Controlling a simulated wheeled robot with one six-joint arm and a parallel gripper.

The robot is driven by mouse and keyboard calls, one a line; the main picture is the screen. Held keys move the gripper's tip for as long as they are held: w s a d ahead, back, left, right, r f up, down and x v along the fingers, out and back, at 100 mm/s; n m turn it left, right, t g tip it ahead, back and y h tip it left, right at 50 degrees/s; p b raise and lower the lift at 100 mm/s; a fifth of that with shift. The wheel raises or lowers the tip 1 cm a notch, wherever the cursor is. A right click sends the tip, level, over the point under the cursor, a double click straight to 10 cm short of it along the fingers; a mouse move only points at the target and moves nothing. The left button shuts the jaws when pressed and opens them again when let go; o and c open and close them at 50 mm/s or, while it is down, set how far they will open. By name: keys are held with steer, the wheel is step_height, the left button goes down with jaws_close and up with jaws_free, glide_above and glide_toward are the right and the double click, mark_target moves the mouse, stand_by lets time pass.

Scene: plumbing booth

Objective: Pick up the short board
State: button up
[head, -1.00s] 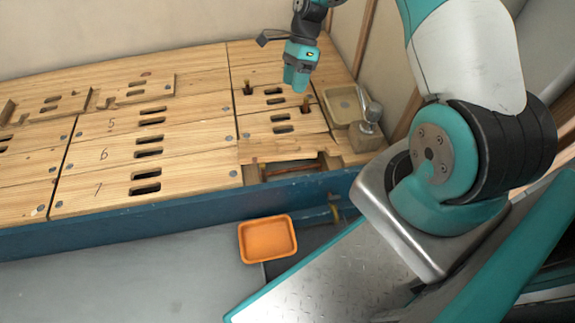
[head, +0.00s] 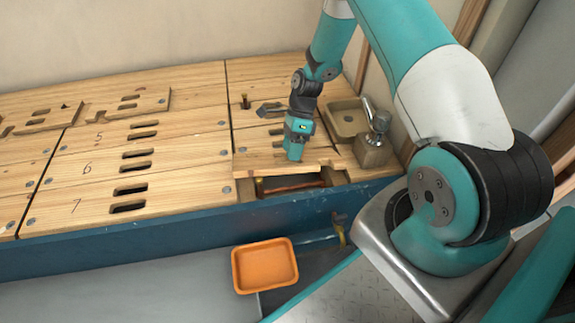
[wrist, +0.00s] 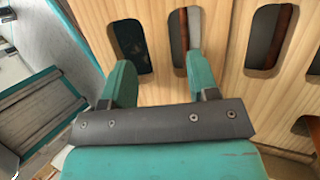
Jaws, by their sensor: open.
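A short slotted pale wood board (head: 250,139) lies in the right section of the bench top, behind the floor opening. It also shows in the wrist view (wrist: 225,110), with dark oval slots. My gripper (head: 295,154) points down over this board, its fingers open and empty. In the wrist view my gripper (wrist: 160,72) has its fingertips over or near two slots; I cannot tell whether they touch the wood. My gripper and forearm hide part of the board and its slots in the head view.
An opening with a copper pipe (head: 292,186) is in front of the board. A beige basin (head: 346,118) and a metal tap on a wood block (head: 371,150) stand to the right. An orange tray (head: 265,266) is below the blue bench front. Longer numbered boards (head: 75,184) lie left.

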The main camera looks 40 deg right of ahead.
mark_target(287, 162)
steer(key=b+x, duration=0.4)
steer(key=x, duration=0.1)
steer(key=shift+a, duration=0.1)
jaws_close()
